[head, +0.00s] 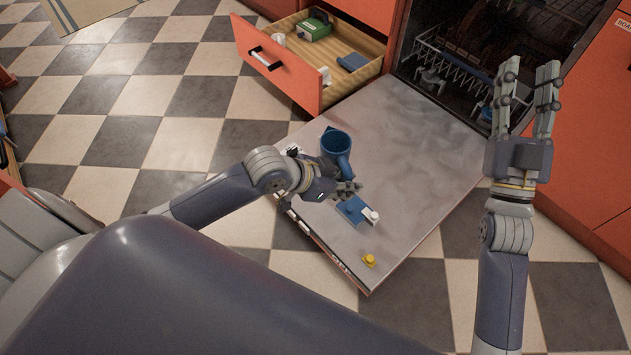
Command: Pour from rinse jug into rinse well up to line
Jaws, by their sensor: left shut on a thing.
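A blue jug (345,164) with a round open mouth is above or on the grey open dishwasher door (420,190); I cannot tell whether it touches. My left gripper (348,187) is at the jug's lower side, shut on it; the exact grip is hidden. A blue flap or cover (351,210) with a white round part (373,216) is on the door just below the gripper. A yellow cap (369,261) is near the door's front corner. I cannot make out the rinse well's opening or its line. My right gripper (528,83) is open and empty, raised at the right.
An open orange drawer (283,75) at the top holds a green box (314,27), a blue item (352,62) and white pieces. The dishwasher's rack (450,70) stands behind the door. Checkered floor (130,130) is clear at left.

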